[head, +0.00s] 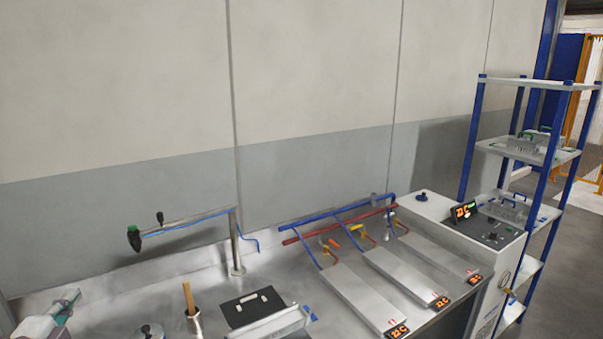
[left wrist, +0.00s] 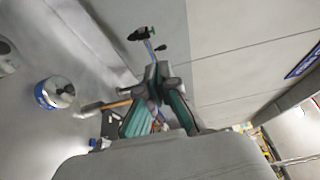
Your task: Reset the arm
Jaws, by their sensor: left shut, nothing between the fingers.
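My left gripper (head: 70,300) shows at the lower left edge of the head view, above the steel bench. In the left wrist view its green-padded fingers (left wrist: 158,78) come together at the tips, shut and empty. A jointed metal arm on a post (head: 185,222) stands at the back of the bench, with a dark, green-topped end pointing left. Its dark end also shows beyond my fingers in the left wrist view (left wrist: 143,34). I cannot tell the exact gap between them. My right gripper is in neither view.
Blue and red pipes (head: 340,218) run above several sloped panels. A white control box (head: 455,225) and a blue-post shelf (head: 530,145) stand at right.

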